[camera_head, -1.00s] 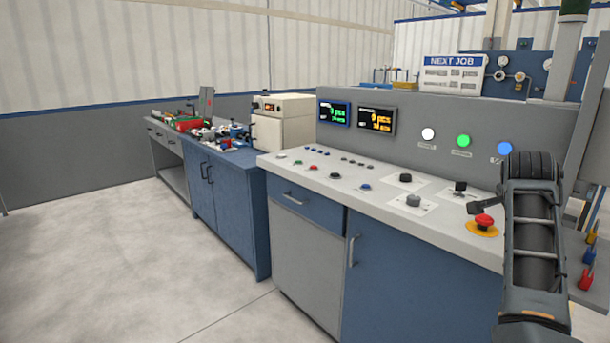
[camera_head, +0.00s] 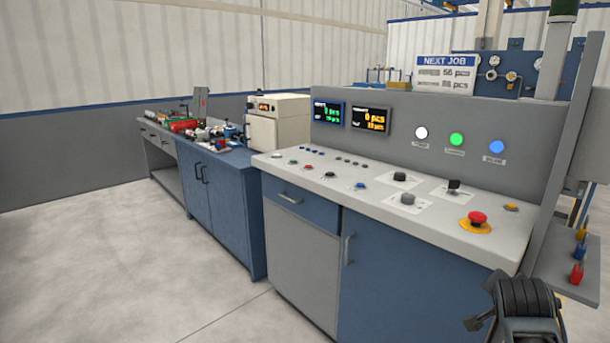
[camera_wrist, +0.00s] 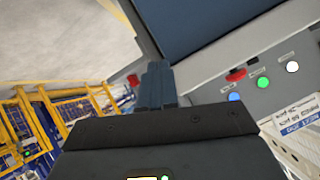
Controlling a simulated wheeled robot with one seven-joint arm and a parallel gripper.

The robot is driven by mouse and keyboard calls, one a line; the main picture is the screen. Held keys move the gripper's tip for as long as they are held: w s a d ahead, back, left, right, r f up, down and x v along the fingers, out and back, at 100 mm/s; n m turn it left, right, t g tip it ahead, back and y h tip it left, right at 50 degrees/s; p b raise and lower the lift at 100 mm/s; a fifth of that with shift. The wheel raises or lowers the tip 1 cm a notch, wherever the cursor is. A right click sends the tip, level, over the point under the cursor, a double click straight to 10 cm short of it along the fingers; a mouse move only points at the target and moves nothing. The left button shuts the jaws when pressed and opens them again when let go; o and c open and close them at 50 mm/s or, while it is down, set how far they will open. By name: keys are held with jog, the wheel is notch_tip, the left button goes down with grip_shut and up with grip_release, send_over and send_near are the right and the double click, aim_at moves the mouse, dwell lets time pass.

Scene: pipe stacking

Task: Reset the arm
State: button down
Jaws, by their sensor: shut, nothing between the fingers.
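My gripper (camera_wrist: 156,84) shows in the wrist view with its two dark fingers together and nothing between them. The wrist view is tilted, with the control console (camera_wrist: 215,78) beyond the fingers. In the head view, the dark end part of my arm (camera_head: 528,300) is at the bottom right, in front of the console's right end. It appears below the console top and apart from it, with the gripper tips hard to make out.
The console top (camera_head: 330,187) holds several buttons, knobs and a red emergency button (camera_head: 477,218). A blue cabinet bench (camera_head: 225,205) with loose parts stands further left. Coloured levers (camera_head: 578,262) are close on the right. The floor (camera_head: 110,270) at left is clear.

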jog(key=s+a+f+n+t+y, duration=0.1)
jog(key=s+a+f+n, duration=0.3)
jog(key=s, duration=0.5)
jog(key=s+a+f+n+t+y, duration=0.25)
jog(key=s+a, duration=0.25)
jog(key=s, duration=0.3)
jog(key=s+a+f+n+t, duration=0.1)
jog(key=s+a+f+n, duration=0.3)
jog(key=s, duration=0.5)
jog(key=s+a+r+n+y, duration=0.1)
jog(key=s+a+r, duration=0.3)
jog(key=s, duration=0.3)
jog(key=s+a+r+t+y, duration=0.1)
jog(key=s+a+r, duration=0.3)
jog(key=s+r, duration=0.2)
jog(key=s+a+r+n+t+y, duration=0.1)
jog(key=s+a+r, duration=0.3)
jog(key=s, duration=0.5)
jog(key=shift+s+r+n+y, duration=0.3)
jog(key=shift+r+n+y, duration=0.05)
jog(key=shift+r+y, duration=0.1)
